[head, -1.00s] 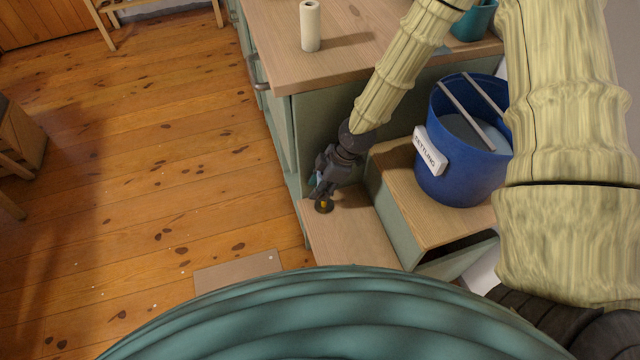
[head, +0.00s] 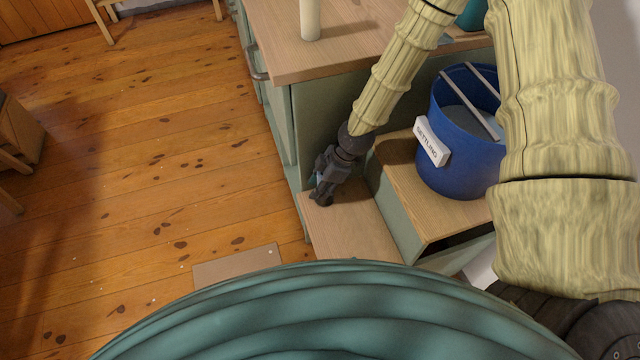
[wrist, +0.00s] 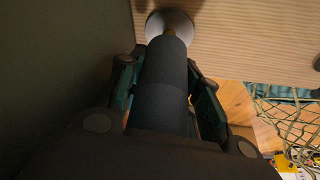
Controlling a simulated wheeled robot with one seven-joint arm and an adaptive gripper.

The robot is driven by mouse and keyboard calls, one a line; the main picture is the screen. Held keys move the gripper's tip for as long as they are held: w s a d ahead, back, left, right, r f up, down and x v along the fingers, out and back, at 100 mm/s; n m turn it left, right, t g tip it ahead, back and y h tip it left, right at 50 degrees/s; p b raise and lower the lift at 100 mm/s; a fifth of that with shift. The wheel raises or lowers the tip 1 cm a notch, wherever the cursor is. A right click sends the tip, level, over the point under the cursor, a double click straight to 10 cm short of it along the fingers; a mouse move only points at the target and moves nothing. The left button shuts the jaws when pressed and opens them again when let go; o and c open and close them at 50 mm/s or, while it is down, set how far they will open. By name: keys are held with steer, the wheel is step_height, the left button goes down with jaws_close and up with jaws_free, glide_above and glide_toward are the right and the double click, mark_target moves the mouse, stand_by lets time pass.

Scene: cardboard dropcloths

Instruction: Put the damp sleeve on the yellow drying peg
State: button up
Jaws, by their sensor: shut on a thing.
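My gripper (wrist: 163,95) is shut on the damp sleeve (wrist: 161,88), a dark blue-grey cylinder between the two teal-padded fingers in the wrist view. In the head view my gripper (head: 321,196) points down at the low wooden step and hides the peg.
The low step (head: 350,230) lies beside a green cabinet wall. A higher step (head: 425,210) carries a blue bucket (head: 455,165) labelled "SETTLING". A pale roll (head: 310,20) stands on the counter. A netted patch (wrist: 285,115) shows at right in the wrist view.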

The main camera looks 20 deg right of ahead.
steer(key=shift+f+b, duration=0.45)
steer(key=shift+f, duration=0.75)
steer(key=shift+f, duration=0.15)
steer(key=o, duration=0.9)
steer(key=shift+w, duration=0.1)
steer(key=shift+w, duration=0.15)
steer(key=shift+d+r, duration=0.25)
steer(key=shift+r, duration=0.3)
steer(key=v, duration=1.1)
steer(key=shift+s, duration=0.35)
